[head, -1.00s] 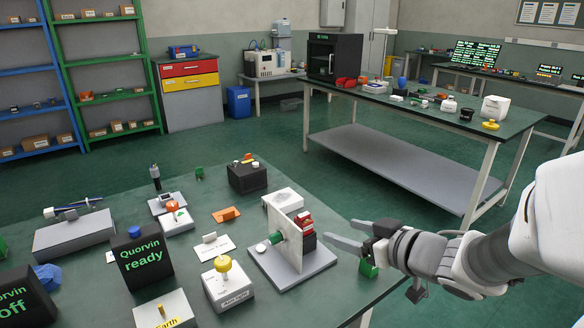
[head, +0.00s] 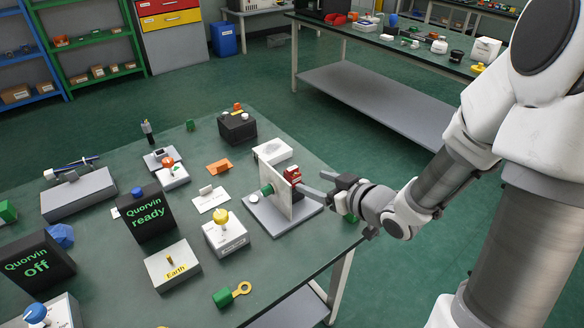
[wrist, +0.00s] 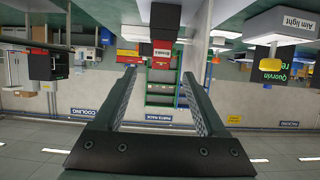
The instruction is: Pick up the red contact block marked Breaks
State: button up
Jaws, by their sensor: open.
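The red contact block (head: 292,174) sits against the right face of an upright white panel on a grey base plate (head: 262,217), with a green round knob (head: 267,189) on the panel's other side. In the upside-down wrist view the block marked Breaks (wrist: 163,48) shows ahead of my fingertips, between their lines. My gripper (head: 310,182) is open and empty, its fingers pointing left at the block from close by. In the wrist view my gripper (wrist: 158,73) has its fingers wide apart. Whether a fingertip touches the block I cannot tell.
A white box (head: 272,151) stands just behind the panel. A yellow-knobbed box (head: 226,238), the Earth box (head: 173,266) and a green block with a yellow ring (head: 232,294) lie in front and left. The green bench's right edge runs under my gripper.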

aim_at(297, 177)
jog(key=b+x, duration=0.2)
jog(key=x, duration=0.4)
jog(key=shift+w+a+f, duration=0.1)
jog(key=shift+f, duration=0.1)
jog(key=b+x, duration=0.2)
jog(key=x, duration=0.4)
jog(key=shift+w+a+f, duration=0.1)
jog(key=shift+a+f, duration=0.05)
grip_shut()
